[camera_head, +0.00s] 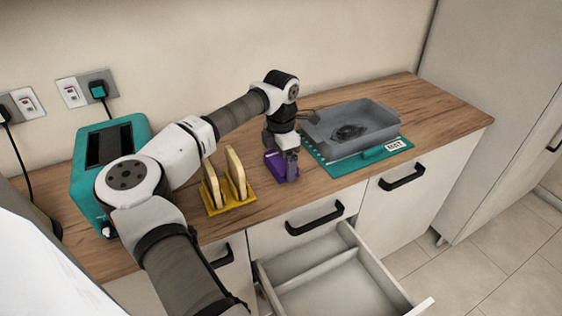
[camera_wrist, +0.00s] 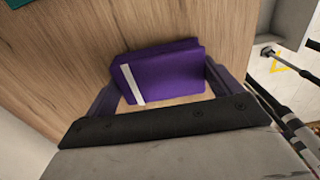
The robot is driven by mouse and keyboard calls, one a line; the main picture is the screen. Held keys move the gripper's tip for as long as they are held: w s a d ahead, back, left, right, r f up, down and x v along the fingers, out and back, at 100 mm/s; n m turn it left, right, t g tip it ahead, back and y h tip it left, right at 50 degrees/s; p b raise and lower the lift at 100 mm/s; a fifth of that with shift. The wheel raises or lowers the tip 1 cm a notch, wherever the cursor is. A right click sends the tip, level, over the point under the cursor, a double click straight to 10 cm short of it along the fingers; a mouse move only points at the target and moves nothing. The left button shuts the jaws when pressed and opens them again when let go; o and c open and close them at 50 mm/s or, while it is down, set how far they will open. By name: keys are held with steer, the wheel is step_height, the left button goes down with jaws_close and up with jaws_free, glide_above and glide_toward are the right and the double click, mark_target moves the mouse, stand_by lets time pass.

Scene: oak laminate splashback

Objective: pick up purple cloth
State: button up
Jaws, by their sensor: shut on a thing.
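The purple cloth (camera_wrist: 165,74) is a folded block with a white stripe near one end, seen in the wrist view against the wooden counter. In the head view the purple cloth (camera_head: 277,167) is at my gripper on the counter, between the bread rack and the grey pan. My gripper (camera_head: 288,168) points down and is shut on the cloth. In the wrist view the fingers of my gripper (camera_wrist: 160,92) are at its two sides. I cannot tell whether the cloth is clear of the counter.
A yellow rack (camera_head: 231,203) with bread slices stands to the left, and a teal toaster (camera_head: 80,172) behind my arm. A grey pan (camera_head: 345,140) sits on a teal mat (camera_head: 335,170) to the right. Below, a drawer (camera_head: 350,262) is open. The counter's right end is clear.

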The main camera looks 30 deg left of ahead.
mark_target(281, 160)
step_height(281, 160, up, 20)
steer(key=b, duration=0.2)
steer(key=shift+f, duration=0.15)
steer(key=o, duration=0.3)
steer(key=shift+c, duration=1.1)
